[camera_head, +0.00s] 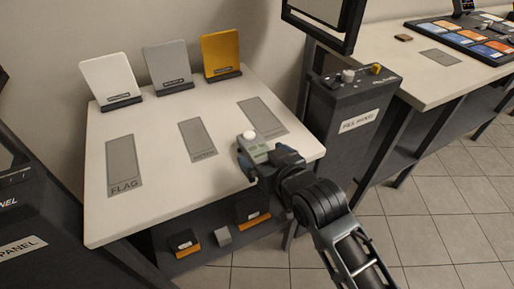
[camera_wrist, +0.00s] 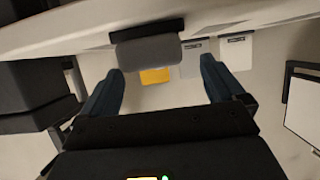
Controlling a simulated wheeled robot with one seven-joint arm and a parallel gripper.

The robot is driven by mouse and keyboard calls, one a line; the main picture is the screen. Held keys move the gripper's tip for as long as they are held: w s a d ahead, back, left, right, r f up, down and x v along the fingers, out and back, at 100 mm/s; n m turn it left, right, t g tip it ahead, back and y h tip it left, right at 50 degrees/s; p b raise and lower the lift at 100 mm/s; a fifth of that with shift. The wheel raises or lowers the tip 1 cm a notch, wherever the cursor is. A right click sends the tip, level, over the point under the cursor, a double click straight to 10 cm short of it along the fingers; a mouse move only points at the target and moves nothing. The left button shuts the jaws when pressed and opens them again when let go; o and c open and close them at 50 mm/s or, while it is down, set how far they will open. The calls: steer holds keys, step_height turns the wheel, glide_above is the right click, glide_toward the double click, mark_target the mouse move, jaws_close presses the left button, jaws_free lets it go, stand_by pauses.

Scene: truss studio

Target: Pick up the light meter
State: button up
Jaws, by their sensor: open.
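The light meter (camera_head: 251,146), a small grey-green device with a white dome on top, is at the front right of the white table (camera_head: 158,215). My gripper (camera_head: 262,157) is open at the table's front edge. Its blue fingers are at either side of the meter, and the near part of the meter is partly hidden by them. In the wrist view, my gripper (camera_wrist: 161,66) has its fingers wide apart. A grey block with a dark strip, apparently the light meter (camera_wrist: 147,52), shows ahead between the fingertips. I cannot tell whether a finger touches it.
White (camera_head: 110,79), grey (camera_head: 168,65) and yellow (camera_head: 221,52) cards stand at the table's back. Flat grey mats, one marked FLAG (camera_head: 123,165), lie before them. A dark fill panel (camera_head: 347,110) stands close at the right. Dark boxes (camera_head: 184,242) sit on the shelf below.

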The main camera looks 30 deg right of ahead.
mark_target(260, 152)
steer(key=shift+d+x, duration=0.15)
steer(key=shift+x, duration=1)
steer(key=shift+d+x, duration=0.1)
steer(key=shift+x, duration=1.05)
steer(key=shift+f, duration=0.1)
steer(key=shift+c, duration=0.4)
steer(key=c, duration=1.1)
